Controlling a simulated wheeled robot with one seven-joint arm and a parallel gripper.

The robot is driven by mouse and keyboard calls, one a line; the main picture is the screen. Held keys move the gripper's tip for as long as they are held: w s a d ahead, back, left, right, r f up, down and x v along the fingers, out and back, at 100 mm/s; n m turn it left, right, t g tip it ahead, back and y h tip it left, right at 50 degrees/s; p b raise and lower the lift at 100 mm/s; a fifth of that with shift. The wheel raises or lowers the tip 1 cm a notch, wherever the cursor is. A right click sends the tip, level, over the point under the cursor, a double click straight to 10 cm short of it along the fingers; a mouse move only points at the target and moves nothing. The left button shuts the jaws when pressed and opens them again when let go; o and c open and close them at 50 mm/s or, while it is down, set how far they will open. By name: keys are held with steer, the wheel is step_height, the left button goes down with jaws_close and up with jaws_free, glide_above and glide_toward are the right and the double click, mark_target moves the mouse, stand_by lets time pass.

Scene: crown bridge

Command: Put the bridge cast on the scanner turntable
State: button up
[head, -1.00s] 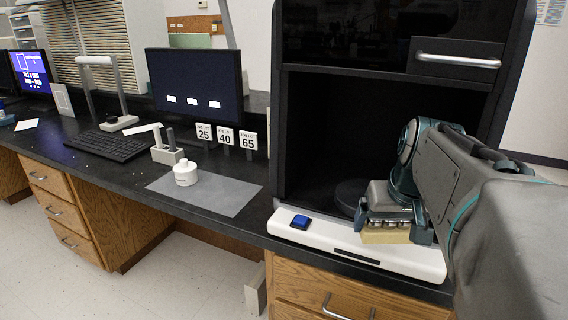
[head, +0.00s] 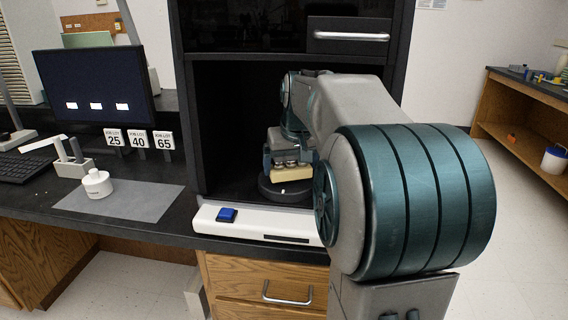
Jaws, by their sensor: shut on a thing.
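The bridge cast (head: 290,172) is a tan block with metallic crowns on top. My gripper (head: 288,160) is shut on it, inside the open scanner chamber (head: 232,120). The scanner turntable (head: 277,194) is a dark round disc on the chamber floor. The cast is over the turntable in the picture, at its upper part; I cannot tell whether it touches the disc. My arm hides the right side of the chamber and part of the turntable.
The scanner's white front ledge (head: 255,222) carries a blue button (head: 227,214). The raised door with its handle (head: 350,36) is above the opening.

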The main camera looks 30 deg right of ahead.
mark_target(287, 161)
steer(key=shift+w+d, duration=0.25)
steer(key=shift+w, duration=0.85)
steer(key=shift+b+x, duration=0.55)
steer(key=shift+x, duration=0.35)
steer(key=shift+r, duration=0.1)
steer(key=o, duration=1)
steer(key=shift+f, duration=0.2)
steer(key=shift+r, duration=0.35)
steer(key=s+a, duration=0.1)
steer(key=s, duration=0.3)
steer(key=s+p, duration=0.1)
steer(key=s, duration=0.3)
steer(key=s+a+p, duration=0.1)
steer(key=s, duration=0.3)
steer(key=shift+s+a+r, duration=0.15)
steer(key=shift+a+r, duration=0.15)
steer(key=shift+r, duration=0.1)
